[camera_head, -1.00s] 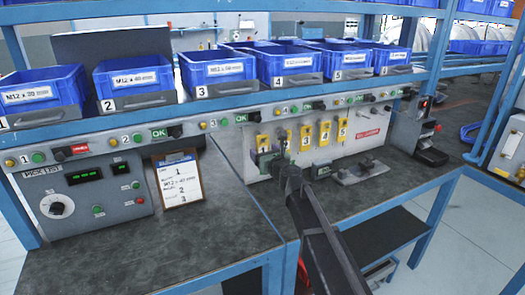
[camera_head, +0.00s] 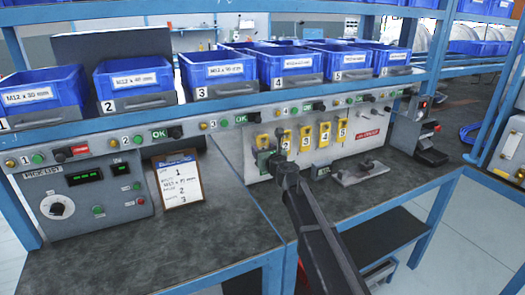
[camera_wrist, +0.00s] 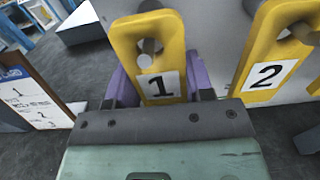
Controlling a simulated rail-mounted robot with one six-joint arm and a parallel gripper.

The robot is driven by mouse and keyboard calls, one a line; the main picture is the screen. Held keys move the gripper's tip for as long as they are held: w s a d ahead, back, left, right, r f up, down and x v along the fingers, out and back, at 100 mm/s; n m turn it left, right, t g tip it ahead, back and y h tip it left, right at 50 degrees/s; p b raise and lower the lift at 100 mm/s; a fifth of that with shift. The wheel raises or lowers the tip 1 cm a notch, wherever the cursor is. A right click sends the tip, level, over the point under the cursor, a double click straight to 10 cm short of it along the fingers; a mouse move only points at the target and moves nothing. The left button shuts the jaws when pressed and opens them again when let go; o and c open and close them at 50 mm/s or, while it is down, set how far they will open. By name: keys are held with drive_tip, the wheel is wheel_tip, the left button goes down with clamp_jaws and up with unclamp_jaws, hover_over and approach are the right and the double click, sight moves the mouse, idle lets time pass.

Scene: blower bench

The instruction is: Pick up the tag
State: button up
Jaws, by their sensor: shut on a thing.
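A yellow tag (camera_wrist: 174,57) marked 1 hangs at the panel in the wrist view, with a grey peg showing in its hole. My gripper (camera_wrist: 160,90) has its purple fingers on both sides of the tag's lower part and is shut on it. The gripper's dark and green body hides the tag's bottom edge. In the head view my gripper (camera_head: 265,159) is at the panel's left end, at the leftmost yellow tag (camera_head: 262,141).
A yellow tag (camera_wrist: 257,71) marked 2 hangs close to the right. More yellow tags (camera_head: 325,134) follow along the panel. A clipboard (camera_head: 178,182) leans to the left, and a grey fixture (camera_head: 366,173) lies on the bench to the right. Blue bins stand above.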

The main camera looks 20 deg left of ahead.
drive_tip(key=r+v, duration=0.1)
drive_tip(key=v, duration=1.7)
drive_tip(key=shift+r+p, duration=0.2)
drive_tip(key=shift+p, duration=0.2)
drive_tip(key=shift+d, duration=0.2)
drive_tip(key=v, duration=0.7)
drive_tip(key=shift+s, duration=0.15)
idle(0.4)
